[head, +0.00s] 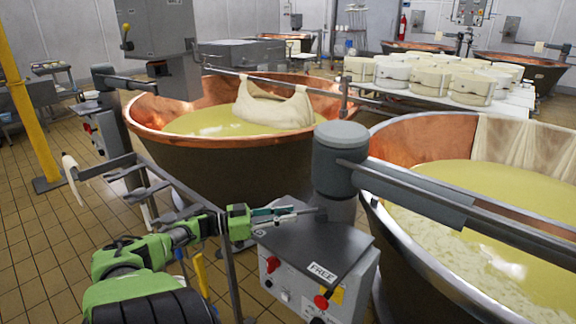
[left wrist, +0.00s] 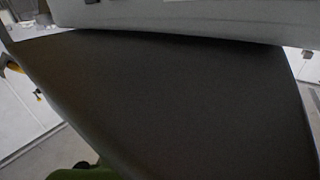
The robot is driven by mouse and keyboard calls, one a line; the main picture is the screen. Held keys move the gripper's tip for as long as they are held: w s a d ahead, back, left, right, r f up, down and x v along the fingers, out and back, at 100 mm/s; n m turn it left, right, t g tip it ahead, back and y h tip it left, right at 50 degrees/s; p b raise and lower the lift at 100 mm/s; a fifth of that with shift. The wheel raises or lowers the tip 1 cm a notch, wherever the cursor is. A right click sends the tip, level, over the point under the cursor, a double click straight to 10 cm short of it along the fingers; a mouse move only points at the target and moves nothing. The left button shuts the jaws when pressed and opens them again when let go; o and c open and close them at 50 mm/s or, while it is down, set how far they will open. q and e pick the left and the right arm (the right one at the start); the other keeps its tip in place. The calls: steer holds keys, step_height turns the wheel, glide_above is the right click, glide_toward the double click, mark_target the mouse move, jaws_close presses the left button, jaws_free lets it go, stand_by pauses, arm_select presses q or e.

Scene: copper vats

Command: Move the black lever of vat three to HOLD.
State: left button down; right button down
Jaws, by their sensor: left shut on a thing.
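My left gripper (head: 290,212) reaches in from the left, over the top of the grey control box (head: 318,240) beside the near right vat. It is shut on what looks like the dark lever (head: 317,211), at the foot of the grey column (head: 341,165). The fingers hide most of the lever. A white FREE label (head: 322,272) sits on the front edge of the box top. I see no HOLD label. In the left wrist view a large dark surface (left wrist: 170,100) fills the picture, and the fingertips do not show. My right gripper is not in view.
A large copper vat (head: 400,145) with yellow liquid stands right of the box, another (head: 150,110) behind it. A thick grey arm (head: 440,200) runs right from the column. Red knobs (head: 321,301) are on the box front. A metal rail (head: 230,270) stands left of the box.

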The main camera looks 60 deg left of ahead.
arm_select(q)
steer(key=shift+a, duration=0.1)
steer(key=c, duration=1.8)
jaws_free()
steer(key=shift+s+a+f, duration=0.1)
steer(key=shift+s, duration=0.2)
steer(key=v, duration=1.1)
steer(key=shift+s+a, duration=0.15)
steer(key=shift+s, duration=0.05)
